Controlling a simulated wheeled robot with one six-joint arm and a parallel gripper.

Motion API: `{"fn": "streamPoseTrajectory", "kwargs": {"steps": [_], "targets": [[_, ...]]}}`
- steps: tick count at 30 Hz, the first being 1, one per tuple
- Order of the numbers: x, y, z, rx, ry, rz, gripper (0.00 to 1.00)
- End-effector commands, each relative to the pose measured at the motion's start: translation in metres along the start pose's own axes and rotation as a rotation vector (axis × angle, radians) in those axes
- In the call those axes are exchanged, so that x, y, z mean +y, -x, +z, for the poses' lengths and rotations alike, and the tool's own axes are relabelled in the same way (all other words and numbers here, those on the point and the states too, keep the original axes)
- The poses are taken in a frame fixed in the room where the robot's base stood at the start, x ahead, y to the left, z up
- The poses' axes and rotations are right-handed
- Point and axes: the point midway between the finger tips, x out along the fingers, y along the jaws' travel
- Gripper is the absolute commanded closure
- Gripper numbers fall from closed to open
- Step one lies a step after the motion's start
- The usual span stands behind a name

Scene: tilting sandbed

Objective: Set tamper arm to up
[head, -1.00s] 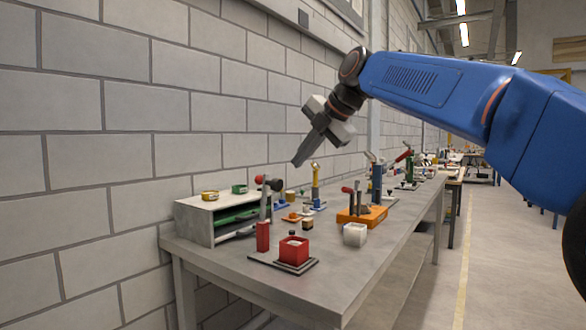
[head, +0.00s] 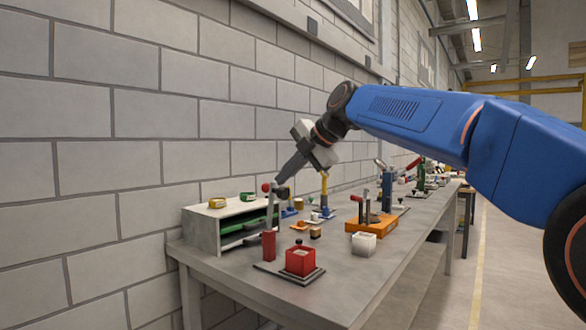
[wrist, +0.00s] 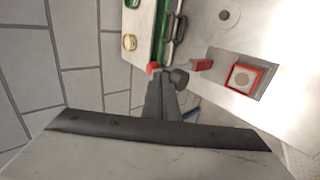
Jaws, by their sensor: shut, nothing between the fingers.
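The tamper stands on the near end of the bench. It has a red post (head: 269,246), a grey bar rising from it, and a red knob (head: 266,187) and a dark round knob (head: 284,193) near the top. A red box (head: 300,260) with pale filling sits beside the post on a dark base plate (head: 268,268). My gripper (head: 280,180) is shut and empty, its tips close by the knobs. In the wrist view, the tips (wrist: 163,78) lie between the red knob (wrist: 152,67) and dark knob (wrist: 180,77). I cannot tell whether they touch.
A grey shelf unit (head: 201,234) with green items and small tapes stands behind the tamper. An orange block with tools (head: 364,226) and a white cup (head: 363,244) stand to the right. The block wall (head: 110,170) is close on the left. The bench front is clear.

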Motion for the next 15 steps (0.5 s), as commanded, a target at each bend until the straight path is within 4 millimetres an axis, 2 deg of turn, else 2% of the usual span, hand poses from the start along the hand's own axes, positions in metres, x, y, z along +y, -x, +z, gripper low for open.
{"fn": "streamPoseTrajectory", "kwargs": {"steps": [15], "targets": [[0.0011, -0.0074, 0.0002, 0.000, 0.000, 0.000, 1.00]]}}
